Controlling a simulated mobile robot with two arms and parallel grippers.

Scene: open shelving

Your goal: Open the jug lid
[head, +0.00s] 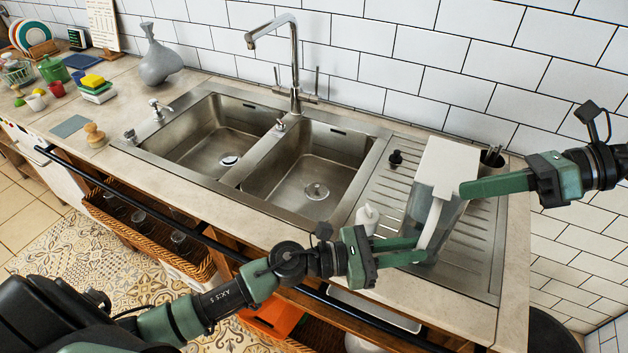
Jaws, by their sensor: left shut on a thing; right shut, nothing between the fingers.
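The jug (445,212) has a clear grey body, a white lid (448,163) and a white handle (432,226). It stands on the ribbed drainboard right of the sinks. The lid covers the top; I cannot tell whether it is slightly raised. My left gripper (418,250) is shut on the jug handle at the front. My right gripper (466,189) is shut and empty, its tips at the lid's right front edge. I cannot tell whether they touch the lid. The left fingers and the handle hide part of the jug's front.
A double steel sink (270,160) with a tall faucet (294,60) is left of the jug. A white bottle (367,218) stands close to my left gripper. A dark utensil cup (492,160) is behind the jug. A tiled wall (430,50) bounds the back.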

